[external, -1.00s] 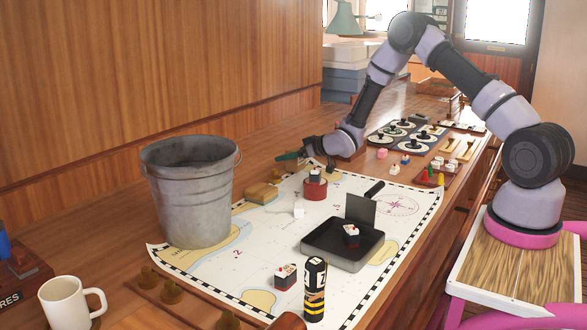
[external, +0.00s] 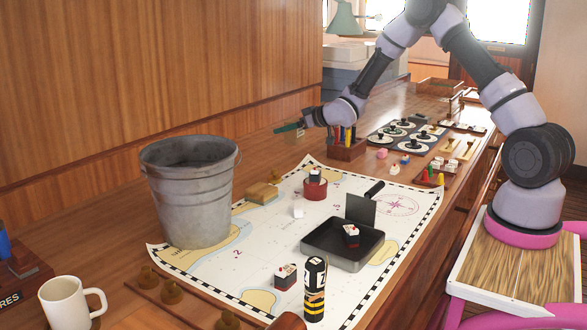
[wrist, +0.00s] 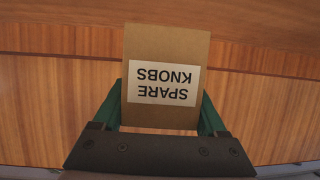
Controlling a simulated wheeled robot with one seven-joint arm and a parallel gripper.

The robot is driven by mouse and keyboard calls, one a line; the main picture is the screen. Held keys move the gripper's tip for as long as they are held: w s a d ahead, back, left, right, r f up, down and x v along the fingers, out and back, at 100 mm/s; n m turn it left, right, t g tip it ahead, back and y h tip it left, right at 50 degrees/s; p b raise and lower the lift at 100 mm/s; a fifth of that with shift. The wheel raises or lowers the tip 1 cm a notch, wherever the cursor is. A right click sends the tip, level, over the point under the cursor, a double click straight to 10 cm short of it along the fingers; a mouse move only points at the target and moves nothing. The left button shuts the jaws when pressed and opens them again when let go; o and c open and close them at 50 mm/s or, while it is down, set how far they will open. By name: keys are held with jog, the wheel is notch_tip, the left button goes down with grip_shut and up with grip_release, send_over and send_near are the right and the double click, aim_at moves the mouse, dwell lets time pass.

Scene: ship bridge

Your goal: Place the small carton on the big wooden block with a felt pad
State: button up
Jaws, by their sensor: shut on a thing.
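The small carton (wrist: 165,50) is brown with a white label reading "SPARE KNOBS", upside down in the wrist view. My gripper (wrist: 160,108) is shut on it, with a green finger on each side. In the external view my gripper (external: 290,128) is raised above the counter near the panelled wall, and the carton is hard to make out against the wood. A yellowish wooden block (external: 262,193) lies on the chart's far left edge, right of the bucket. It looks like the big block, but its felt pad is too small to tell.
A metal bucket (external: 190,195) stands tall left of the block. A pen holder (external: 347,148) stands behind, close to my arm.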

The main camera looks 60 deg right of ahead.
jog(key=w+a+r+n+g+y, duration=0.15)
jog(key=a+r+n+y, duration=0.3)
jog(key=a, duration=0.55)
jog(key=n+g+y, duration=0.7)
jog(key=n, duration=0.1)
send_over(252, 190)
notch_tip(252, 190, down, 7)
jog(key=shift+s+r, duration=0.15)
jog(key=shift+r, duration=0.05)
jog(key=shift+f, duration=1.95)
jog(key=shift+f, duration=0.1)
jog(key=o, duration=1.4)
jog(key=shift+c, duration=0.2)
